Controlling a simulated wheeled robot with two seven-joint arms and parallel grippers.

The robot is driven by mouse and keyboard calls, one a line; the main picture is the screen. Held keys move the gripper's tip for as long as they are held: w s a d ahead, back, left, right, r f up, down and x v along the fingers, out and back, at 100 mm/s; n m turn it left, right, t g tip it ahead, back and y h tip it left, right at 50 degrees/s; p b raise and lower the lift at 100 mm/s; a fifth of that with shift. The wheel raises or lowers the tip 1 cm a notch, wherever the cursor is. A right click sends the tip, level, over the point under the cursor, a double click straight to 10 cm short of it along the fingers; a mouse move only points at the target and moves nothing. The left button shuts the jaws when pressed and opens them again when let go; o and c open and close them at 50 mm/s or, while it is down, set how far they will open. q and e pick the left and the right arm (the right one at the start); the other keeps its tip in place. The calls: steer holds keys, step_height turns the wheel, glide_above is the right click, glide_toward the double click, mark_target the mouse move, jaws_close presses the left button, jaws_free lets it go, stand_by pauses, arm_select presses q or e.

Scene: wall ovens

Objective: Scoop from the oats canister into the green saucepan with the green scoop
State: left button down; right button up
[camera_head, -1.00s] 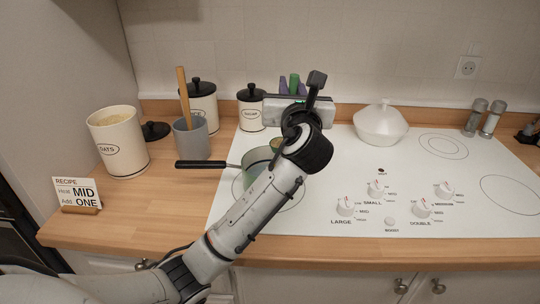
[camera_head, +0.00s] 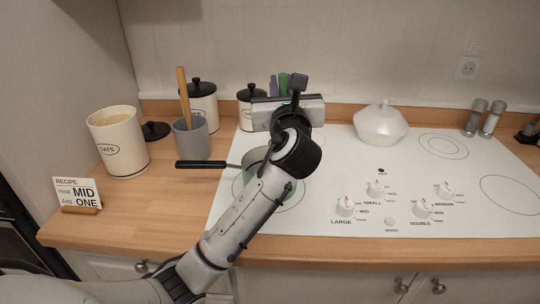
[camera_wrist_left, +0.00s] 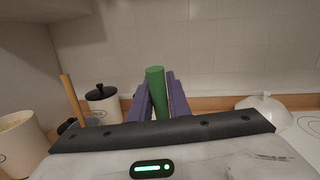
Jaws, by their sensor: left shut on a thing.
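The open oats canister (camera_head: 119,147), cream with a dark label, stands at the left of the counter, filled near its rim. The green saucepan (camera_head: 254,162) sits on the left front burner, its black handle pointing left; my arm hides much of it and its inside. My left gripper (camera_head: 281,86) is over the back of the hob beyond the saucepan. Its purple fingers are shut on the green scoop's handle (camera_wrist_left: 157,92), which stands nearly upright between them in the left wrist view. The scoop's bowl is hidden, so its contents cannot be seen. My right gripper is out of view.
A grey crock (camera_head: 191,139) with a wooden utensil stands between canister and saucepan. Lidded canisters (camera_head: 201,104) stand behind it. A black lid (camera_head: 155,131) lies beside the oats. A recipe card (camera_head: 77,194) stands front left. A white lidded pot (camera_head: 380,124) is at the hob's back.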

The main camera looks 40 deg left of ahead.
arm_select(q)
steer(key=shift+s+a+r+n+y, duration=0.2)
steer(key=shift+s+a+n, duration=0.4)
steer(key=shift+s+n, duration=0.25)
steer(key=shift+s+a+r+n+y, duration=0.1)
steer(key=shift+s+a+n+y, duration=0.1)
steer(key=shift+s+a+n, duration=0.55)
stand_by(0.6)
steer(key=shift+s+a+f+n+y, duration=0.1)
steer(key=shift+s+a+n+y, duration=0.2)
steer(key=shift+s+n, duration=0.35)
steer(key=shift+s+a+f+n+y, duration=0.15)
steer(key=shift+s+a+n, duration=0.25)
steer(key=shift+s+n, duration=0.2)
steer(key=shift+s+a+f+n+y, duration=0.1)
steer(key=shift+s+a+n+y, duration=0.2)
steer(key=shift+s+n, duration=0.3)
stand_by(1.9)
steer(key=shift+s+a+f+n+b, duration=0.25)
steer(key=shift+s+a+n+b, duration=0.1)
steer(key=shift+s+n+b, duration=0.2)
stand_by(0.5)
steer(key=shift+s+a+f+n+y+b, duration=0.2)
steer(key=shift+s+a+n+y+b, duration=0.25)
steer(key=shift+b, duration=0.65)
